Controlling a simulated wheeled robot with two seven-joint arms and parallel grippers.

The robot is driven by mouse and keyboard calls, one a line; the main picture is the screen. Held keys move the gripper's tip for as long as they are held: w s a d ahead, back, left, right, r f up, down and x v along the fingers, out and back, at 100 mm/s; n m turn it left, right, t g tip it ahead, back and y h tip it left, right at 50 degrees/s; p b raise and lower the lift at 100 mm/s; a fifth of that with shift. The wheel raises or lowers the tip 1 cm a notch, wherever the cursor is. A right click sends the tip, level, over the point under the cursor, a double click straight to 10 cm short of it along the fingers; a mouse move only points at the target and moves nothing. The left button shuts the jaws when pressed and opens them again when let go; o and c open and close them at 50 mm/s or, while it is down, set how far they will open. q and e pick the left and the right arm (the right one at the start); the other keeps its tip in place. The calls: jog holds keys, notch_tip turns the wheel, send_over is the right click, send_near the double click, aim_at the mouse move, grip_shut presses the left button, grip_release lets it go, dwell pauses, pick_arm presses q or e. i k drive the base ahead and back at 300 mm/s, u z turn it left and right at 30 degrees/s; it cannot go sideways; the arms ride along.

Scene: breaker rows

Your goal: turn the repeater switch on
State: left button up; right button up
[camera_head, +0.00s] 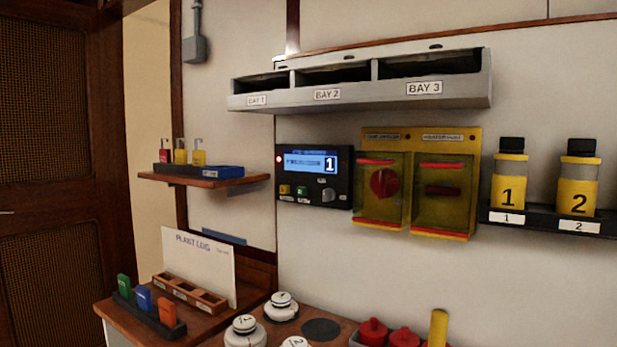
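A yellow switch panel (408,137) hangs on the wall right of centre. It has two see-through yellow covers with red strips, both seemingly closed. Behind the left cover is a round red knob (384,183). Behind the right cover is a dark red horizontal handle (443,190). The small labels above them are too blurred to read surely, so I cannot tell which is the repeater switch. Neither of my grippers is in view.
A display unit (342,191) with a lit blue screen, red light and knob is left of the panel. A grey bay shelf (470,90) is above. Numbered bottles (509,180) stand right. Below, a wooden counter (208,324) holds white round pieces, red knobbed pieces and coloured tags.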

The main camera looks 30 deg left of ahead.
aim_at(328, 194)
jog(key=u, duration=1.2)
